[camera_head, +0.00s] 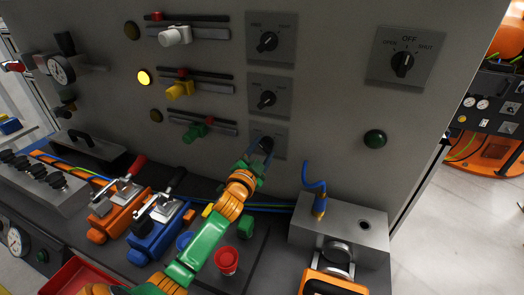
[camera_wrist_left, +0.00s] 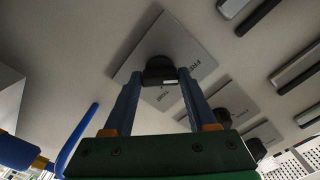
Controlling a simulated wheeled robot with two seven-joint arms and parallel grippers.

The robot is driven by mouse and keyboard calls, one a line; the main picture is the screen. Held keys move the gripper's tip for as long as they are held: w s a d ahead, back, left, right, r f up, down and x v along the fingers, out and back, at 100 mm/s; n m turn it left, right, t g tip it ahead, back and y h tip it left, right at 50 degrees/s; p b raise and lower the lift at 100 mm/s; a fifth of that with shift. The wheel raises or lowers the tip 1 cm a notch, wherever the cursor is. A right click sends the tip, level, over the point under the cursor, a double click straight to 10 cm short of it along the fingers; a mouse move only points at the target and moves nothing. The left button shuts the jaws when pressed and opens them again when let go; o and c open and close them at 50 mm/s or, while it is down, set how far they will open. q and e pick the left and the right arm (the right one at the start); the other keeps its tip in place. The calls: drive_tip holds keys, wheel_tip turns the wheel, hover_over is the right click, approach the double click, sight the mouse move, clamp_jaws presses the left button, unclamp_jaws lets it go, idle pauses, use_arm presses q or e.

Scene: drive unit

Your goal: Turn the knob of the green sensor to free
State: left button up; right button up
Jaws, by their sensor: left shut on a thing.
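The green sensor (camera_head: 195,132) sits on the lowest of three rails on the grey panel. Its knob is the lowest of three black knobs, on a grey plate (camera_head: 280,143). My left gripper (camera_head: 263,147) reaches up to it and hides most of it. In the left wrist view the two blue fingers are closed on the sides of the black knob (camera_wrist_left: 160,68). A small pale mark shows on the knob's lower edge. The plate's lettering (camera_wrist_left: 195,70) is slanted and hard to read. My right gripper does not show.
Two similar knobs, the middle (camera_head: 267,99) and top (camera_head: 267,41), sit above. Another knob (camera_head: 402,63) is at the right.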

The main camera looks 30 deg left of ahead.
use_arm(q)
drive_tip(key=o, duration=1)
drive_tip(key=shift+r, duration=0.35)
drive_tip(key=o, duration=0.4)
drive_tip(key=shift+w, duration=0.1)
drive_tip(key=shift+c, duration=0.2)
drive_tip(key=shift+f, duration=0.2)
drive_tip(key=shift+f, duration=0.15)
drive_tip(key=b+v, duration=0.1)
drive_tip(key=v, duration=0.6)
